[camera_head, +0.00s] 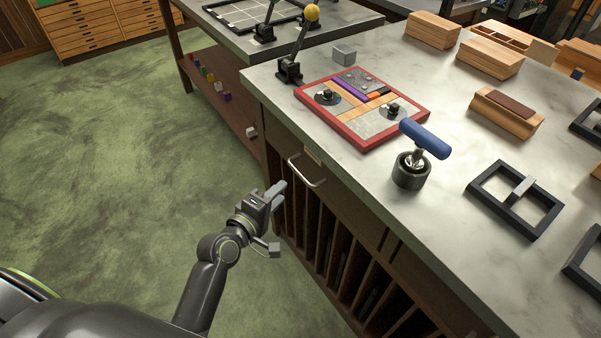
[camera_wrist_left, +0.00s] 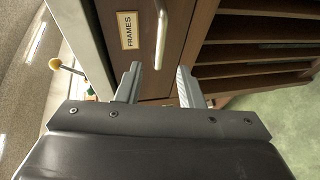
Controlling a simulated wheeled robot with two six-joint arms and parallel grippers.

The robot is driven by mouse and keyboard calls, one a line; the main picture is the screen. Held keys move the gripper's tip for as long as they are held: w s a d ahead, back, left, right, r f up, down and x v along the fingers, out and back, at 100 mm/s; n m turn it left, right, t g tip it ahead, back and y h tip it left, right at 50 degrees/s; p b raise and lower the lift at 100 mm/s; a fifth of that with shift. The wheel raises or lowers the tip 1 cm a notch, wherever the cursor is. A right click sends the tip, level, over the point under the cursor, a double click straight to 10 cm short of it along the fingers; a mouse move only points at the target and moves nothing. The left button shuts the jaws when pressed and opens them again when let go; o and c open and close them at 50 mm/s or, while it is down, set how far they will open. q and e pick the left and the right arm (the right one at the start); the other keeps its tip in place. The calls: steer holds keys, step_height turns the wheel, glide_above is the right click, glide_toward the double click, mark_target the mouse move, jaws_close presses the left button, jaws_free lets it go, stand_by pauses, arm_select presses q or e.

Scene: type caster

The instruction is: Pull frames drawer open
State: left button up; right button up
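The frames drawer (camera_head: 345,195) is a dark brown front under the stone worktop, flush with the cabinet. Its silver bar handle (camera_head: 306,172) shows in the head view and, in the wrist view, as a handle (camera_wrist_left: 161,35) at top centre. The label reading FRAMES (camera_wrist_left: 129,30) is beside the handle. My left gripper (camera_head: 273,194) is just left of the handle in the head view. In the wrist view its two fingers (camera_wrist_left: 159,84) are apart and empty, with the handle ahead between their lines, not visibly touched. My right gripper is not in view.
Open vertical slots (camera_head: 345,265) lie below the drawer. On the worktop (camera_head: 450,235) are a red-edged tray (camera_head: 349,136), a blue-handled tool (camera_head: 412,168), black frames (camera_head: 515,200) and wooden blocks (camera_head: 490,57). Green floor (camera_head: 110,130) is clear to the left.

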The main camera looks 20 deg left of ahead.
mark_target(300, 172)
arm_select(q)
steer(key=x, duration=1.1)
steer(key=shift+s, duration=0.1)
jaws_close()
